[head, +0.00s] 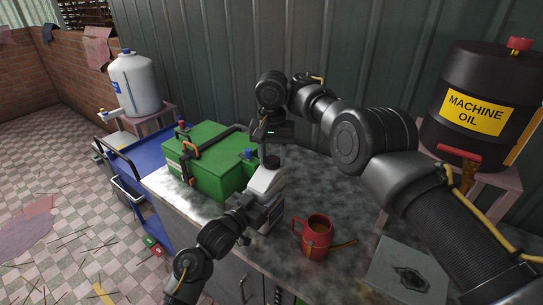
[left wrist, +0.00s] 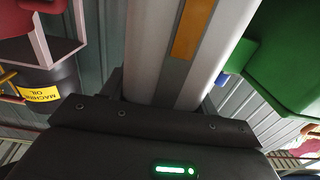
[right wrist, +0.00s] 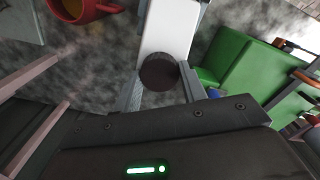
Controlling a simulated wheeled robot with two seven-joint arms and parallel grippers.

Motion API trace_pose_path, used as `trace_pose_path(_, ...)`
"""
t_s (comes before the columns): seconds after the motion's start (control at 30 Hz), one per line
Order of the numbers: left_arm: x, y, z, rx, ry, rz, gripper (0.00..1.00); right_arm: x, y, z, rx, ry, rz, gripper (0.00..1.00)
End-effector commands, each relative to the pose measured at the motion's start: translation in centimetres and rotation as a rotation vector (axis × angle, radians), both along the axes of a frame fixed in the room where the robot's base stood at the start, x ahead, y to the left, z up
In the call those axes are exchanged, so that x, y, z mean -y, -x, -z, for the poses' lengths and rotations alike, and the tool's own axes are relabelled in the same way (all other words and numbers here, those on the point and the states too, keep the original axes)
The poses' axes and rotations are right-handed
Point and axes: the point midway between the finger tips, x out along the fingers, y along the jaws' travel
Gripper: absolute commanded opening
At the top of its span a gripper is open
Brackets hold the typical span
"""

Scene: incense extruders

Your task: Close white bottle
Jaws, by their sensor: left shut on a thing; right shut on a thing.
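The white bottle (head: 267,180) stands upright on the counter beside the green box. In the left wrist view its pale side with an orange label (left wrist: 194,28) fills the space between the fingers. My left gripper (head: 268,208) is shut on the bottle's body from the front left. My right gripper (head: 271,150) points down over the bottle's top. In the right wrist view a dark round cap (right wrist: 159,72) sits between its fingers, over the white bottle (right wrist: 172,25). The gripper is shut on this cap. Whether the cap is seated on the neck cannot be told.
A green box (head: 205,165) with a blue-capped item at its corner is close on the left. A machine oil drum (head: 485,105) stands behind my right arm.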

Motion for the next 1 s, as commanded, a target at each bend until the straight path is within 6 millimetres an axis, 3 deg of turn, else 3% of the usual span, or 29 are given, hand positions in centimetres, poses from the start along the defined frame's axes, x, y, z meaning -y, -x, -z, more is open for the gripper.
trace_pose_path(0.13,0.1,0.0,0.1,-0.001,0.000,0.001,0.00,0.1,0.0,0.0,0.000,0.001,-0.012,0.14)
trace_pose_path(0.17,0.1,0.0,0.1,-0.001,0.000,0.001,0.00,0.1,0.0,0.0,0.000,0.001,-0.012,0.46)
trace_pose_path(0.33,0.0,0.0,0.1,-0.001,0.000,0.001,0.00,0.0,0.0,0.0,0.000,0.001,-0.013,0.67)
trace_pose_path(0.67,0.0,0.0,0.1,-0.002,0.001,0.000,0.00,0.0,0.0,-0.3,0.001,0.000,-0.015,0.67)
trace_pose_path(0.77,0.0,0.0,0.1,-0.002,0.001,0.000,0.00,0.0,-0.1,-1.4,0.002,-0.001,-0.013,0.67)
trace_pose_path(1.0,0.0,0.0,0.1,-0.003,0.000,0.000,0.00,-0.1,0.0,-6.2,0.003,-0.001,-0.015,0.67)
